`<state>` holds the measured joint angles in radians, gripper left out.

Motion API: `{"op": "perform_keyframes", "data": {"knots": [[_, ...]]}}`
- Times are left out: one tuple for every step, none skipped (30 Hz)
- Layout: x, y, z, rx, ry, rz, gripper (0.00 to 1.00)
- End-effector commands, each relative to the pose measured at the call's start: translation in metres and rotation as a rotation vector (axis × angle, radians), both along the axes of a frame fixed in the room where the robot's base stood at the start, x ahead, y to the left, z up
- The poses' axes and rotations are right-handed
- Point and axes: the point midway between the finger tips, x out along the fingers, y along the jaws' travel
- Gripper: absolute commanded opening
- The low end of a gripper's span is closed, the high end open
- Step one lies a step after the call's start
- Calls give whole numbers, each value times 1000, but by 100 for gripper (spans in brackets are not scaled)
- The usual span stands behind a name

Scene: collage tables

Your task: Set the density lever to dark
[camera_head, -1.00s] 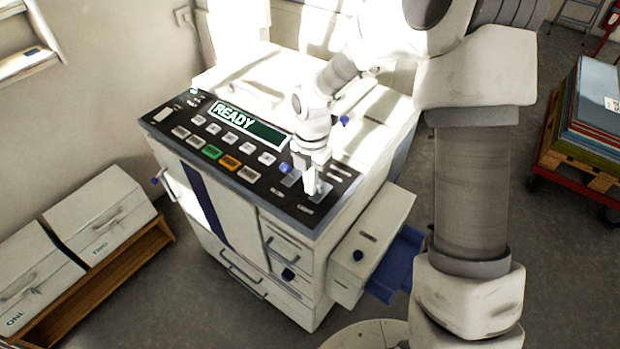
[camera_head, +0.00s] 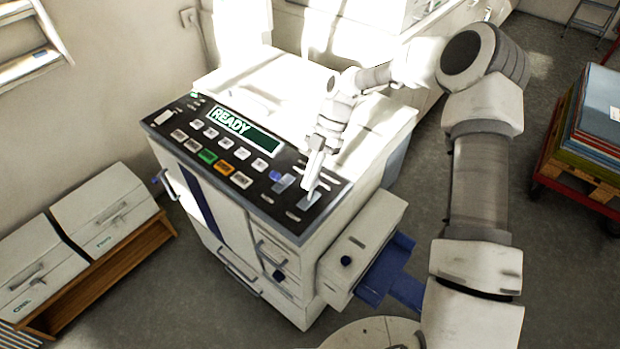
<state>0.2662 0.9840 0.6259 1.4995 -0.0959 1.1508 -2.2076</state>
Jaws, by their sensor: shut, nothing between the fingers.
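The copier-like machine (camera_head: 190,222) has a dark control panel (camera_head: 165,137) with a lit "READY" display (camera_head: 230,121). At the panel's right end are two small pale slot plates. The left plate (camera_head: 285,183) has a blue knob (camera_head: 275,175) at its upper end. The right plate (camera_head: 311,200) lies under my gripper (camera_head: 307,188), which hides part of it. The labels there are too small to read, so I cannot tell which is the density lever. My gripper is shut, tilted, with its tips at or just above the right plate; contact is unclear.
Several panel buttons, including green (camera_head: 207,156) and orange (camera_head: 223,167) ones, lie left of my gripper. A side unit with a blue tray (camera_head: 385,272) juts out at the right. White boxes (camera_head: 105,208) stand on a low wooden shelf at left. A loaded cart (camera_head: 592,130) stands right.

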Motion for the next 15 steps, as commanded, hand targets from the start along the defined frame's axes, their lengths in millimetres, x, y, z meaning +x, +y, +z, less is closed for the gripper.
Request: {"op": "perform_keyframes", "data": {"knots": [[0,0,1,-1,0,-1,0],[0,0,2,-1,0,-1,0],[0,0,3,-1,0,-1,0],[0,0,4,-1,0,-1,0],[0,0,5,-1,0,-1,0],[0,0,7,-2,-1,-1,0],[0,0,9,-2,-1,-1,0],[0,0,10,-2,-1,-1,0],[0,0,12,-2,-1,-1,0],[0,0,14,-2,-1,-2,0],[0,0,15,-2,-1,-2,0],[0,0,16,-2,-1,-2,0],[0,0,16,-2,-1,-2,0],[0,0,16,-2,-1,-2,0],[0,0,16,-2,-1,-2,0]]}}
